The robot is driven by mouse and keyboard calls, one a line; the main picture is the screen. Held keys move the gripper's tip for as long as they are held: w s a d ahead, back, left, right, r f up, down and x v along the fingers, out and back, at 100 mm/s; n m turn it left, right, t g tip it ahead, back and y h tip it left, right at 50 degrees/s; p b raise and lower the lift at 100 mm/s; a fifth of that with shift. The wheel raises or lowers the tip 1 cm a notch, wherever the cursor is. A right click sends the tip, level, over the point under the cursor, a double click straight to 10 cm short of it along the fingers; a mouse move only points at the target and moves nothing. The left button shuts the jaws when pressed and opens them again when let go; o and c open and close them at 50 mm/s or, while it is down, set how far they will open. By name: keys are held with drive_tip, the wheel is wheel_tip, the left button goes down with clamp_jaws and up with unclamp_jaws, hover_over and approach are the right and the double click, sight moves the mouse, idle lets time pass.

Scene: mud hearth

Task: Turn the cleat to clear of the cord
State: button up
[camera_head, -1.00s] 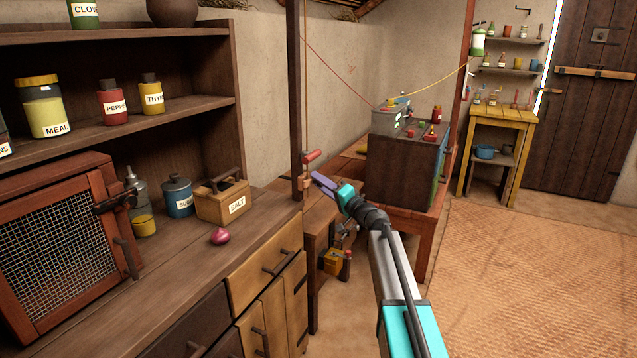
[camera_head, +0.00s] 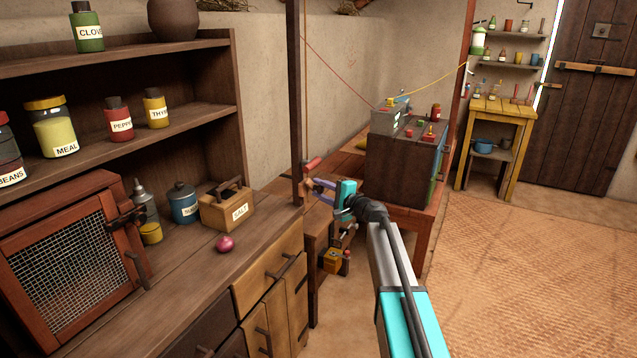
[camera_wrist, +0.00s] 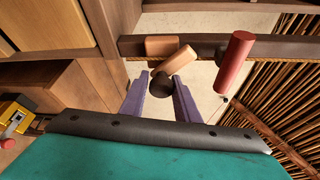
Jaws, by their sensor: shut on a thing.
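The dark post (camera_head: 296,100) stands at the counter's end in the head view, and lies sideways across the wrist view (camera_wrist: 205,45). A brown cord (camera_wrist: 140,59) runs along it. The cleat (camera_wrist: 179,60) is a tan wooden bar, tilted to the post, with a dark round knob (camera_wrist: 162,82) at its near end. A second tan block (camera_wrist: 168,44) sits beside it over the post. My gripper (camera_head: 311,189) is at the post, its purple fingers either side of the knob in the wrist view (camera_wrist: 163,84). Whether the bar touches the cord is unclear.
A red peg (camera_wrist: 236,62) sticks out from the post close to the cleat; it also shows in the head view (camera_head: 313,163). The counter (camera_head: 190,250) with a salt box (camera_head: 228,209) and an onion (camera_head: 225,244) lies left. Open floor lies right.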

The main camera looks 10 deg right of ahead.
drive_tip(key=m+p, duration=0.1)
drive_tip(key=p, duration=0.1)
drive_tip(key=r+m+g+p, duration=0.1)
drive_tip(key=p, duration=0.1)
drive_tip(key=shift+m+p, duration=0.35)
drive_tip(key=shift+m, duration=0.05)
drive_tip(key=m+g+p, duration=0.1)
drive_tip(key=m+p, duration=0.1)
drive_tip(key=p, duration=0.1)
drive_tip(key=shift+w+f, duration=0.1)
drive_tip(key=shift+f, duration=0.05)
drive_tip(key=shift+d+p, duration=0.1)
drive_tip(key=shift+p, duration=0.25)
drive_tip(key=o, duration=1)
drive_tip(key=shift+g, duration=0.3)
drive_tip(key=shift+f, duration=0.1)
drive_tip(key=shift+f, duration=0.1)
drive_tip(key=shift+s+d, duration=0.3)
drive_tip(key=shift+s, duration=0.35)
drive_tip(key=b+v, duration=0.2)
drive_tip(key=v, duration=1)
drive_tip(key=shift+r+b, duration=0.35)
